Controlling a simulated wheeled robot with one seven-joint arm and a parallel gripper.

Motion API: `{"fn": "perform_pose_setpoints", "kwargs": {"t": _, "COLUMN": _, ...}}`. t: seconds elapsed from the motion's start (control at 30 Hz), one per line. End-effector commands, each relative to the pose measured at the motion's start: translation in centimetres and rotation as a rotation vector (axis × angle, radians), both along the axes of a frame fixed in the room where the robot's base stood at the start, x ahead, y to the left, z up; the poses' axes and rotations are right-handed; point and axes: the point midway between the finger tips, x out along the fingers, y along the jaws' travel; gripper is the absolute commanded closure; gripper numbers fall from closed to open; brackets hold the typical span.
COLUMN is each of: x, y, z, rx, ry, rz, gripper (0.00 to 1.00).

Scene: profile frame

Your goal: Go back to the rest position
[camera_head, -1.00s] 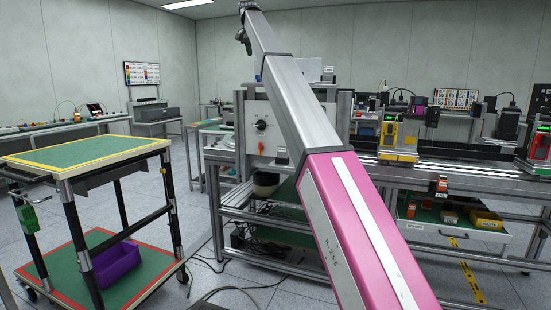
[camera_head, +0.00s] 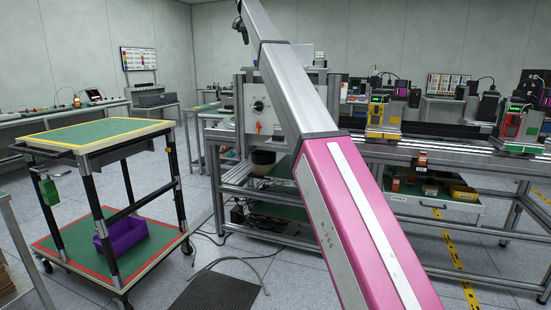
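My arm (camera_head: 350,200) crosses the head view from the lower right to the top, with a pink lower link and a bare metal upper link. Its far end runs to the top edge, where a small dark part (camera_head: 241,30) shows beside it. I cannot make out any gripper fingers, so whether the gripper is open or shut and what it holds are hidden. The arm appears in front of the workbench and looks clear of the cart.
A cart (camera_head: 95,138) with a green top stands left, a purple bin (camera_head: 122,236) on its lower shelf. A metal workbench (camera_head: 240,185) carrying a yellow device (camera_head: 383,125) stands behind my arm. A dark mat (camera_head: 215,291) and a cable lie on the floor in front.

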Motion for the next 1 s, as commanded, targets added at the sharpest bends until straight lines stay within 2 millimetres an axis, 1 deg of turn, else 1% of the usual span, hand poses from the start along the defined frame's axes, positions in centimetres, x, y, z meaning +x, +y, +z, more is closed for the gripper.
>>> {"fn": "perform_pose_setpoints", "kwargs": {"t": 0.17, "x": -0.1, "y": -0.8, "z": -3.1, "rx": -0.004, "ry": 0.009, "rz": 0.009, "gripper": 0.62}}
{"fn": "perform_pose_setpoints", "kwargs": {"t": 0.27, "x": -0.1, "y": -1.3, "z": -5.5, "rx": -0.007, "ry": 0.019, "rz": 0.016, "gripper": 0.62}}
{"fn": "perform_pose_setpoints", "kwargs": {"t": 0.37, "x": -0.2, "y": -2.0, "z": -8.2, "rx": -0.009, "ry": 0.027, "rz": 0.024, "gripper": 0.62}}
{"fn": "perform_pose_setpoints", "kwargs": {"t": 0.4, "x": -0.2, "y": -2.4, "z": -9.6, "rx": -0.011, "ry": 0.031, "rz": 0.028, "gripper": 0.62}}
{"fn": "perform_pose_setpoints", "kwargs": {"t": 0.47, "x": -0.4, "y": -2.9, "z": -11.6, "rx": -0.012, "ry": 0.038, "rz": 0.034, "gripper": 0.62}}
{"fn": "perform_pose_setpoints", "kwargs": {"t": 0.57, "x": -0.7, "y": -4.2, "z": -15.9, "rx": -0.017, "ry": 0.053, "rz": 0.044, "gripper": 0.62}}
{"fn": "perform_pose_setpoints", "kwargs": {"t": 0.6, "x": -1.0, "y": -4.8, "z": -18.1, "rx": -0.019, "ry": 0.061, "rz": 0.05, "gripper": 0.62}}
{"fn": "perform_pose_setpoints", "kwargs": {"t": 0.67, "x": -1.6, "y": -5.9, "z": -21.7, "rx": -0.023, "ry": 0.074, "rz": 0.061, "gripper": 0.62}}
{"fn": "perform_pose_setpoints", "kwargs": {"t": 0.7, "x": -2.0, "y": -6.6, "z": -24.3, "rx": -0.024, "ry": 0.082, "rz": 0.067, "gripper": 0.62}}
{"fn": "perform_pose_setpoints", "kwargs": {"t": 0.77, "x": -2.7, "y": -7.8, "z": -28.0, "rx": -0.025, "ry": 0.097, "rz": 0.079, "gripper": 0.62}}
{"fn": "perform_pose_setpoints", "kwargs": {"t": 0.8, "x": -3.3, "y": -8.6, "z": -30.4, "rx": -0.026, "ry": 0.105, "rz": 0.087, "gripper": 0.62}}
{"fn": "perform_pose_setpoints", "kwargs": {"t": 0.87, "x": -4.3, "y": -9.7, "z": -34.1, "rx": -0.028, "ry": 0.119, "rz": 0.098, "gripper": 0.62}}
{"fn": "perform_pose_setpoints", "kwargs": {"t": 0.9, "x": -5.0, "y": -10.6, "z": -36.5, "rx": -0.028, "ry": 0.127, "rz": 0.105, "gripper": 0.62}}
{"fn": "perform_pose_setpoints", "kwargs": {"t": 0.97, "x": -6.2, "y": -11.8, "z": -40.0, "rx": -0.028, "ry": 0.142, "rz": 0.116, "gripper": 0.62}}
{"fn": "perform_pose_setpoints", "kwargs": {"t": 1.0, "x": -7.0, "y": -12.6, "z": -42.3, "rx": -0.028, "ry": 0.15, "rz": 0.123, "gripper": 0.62}}
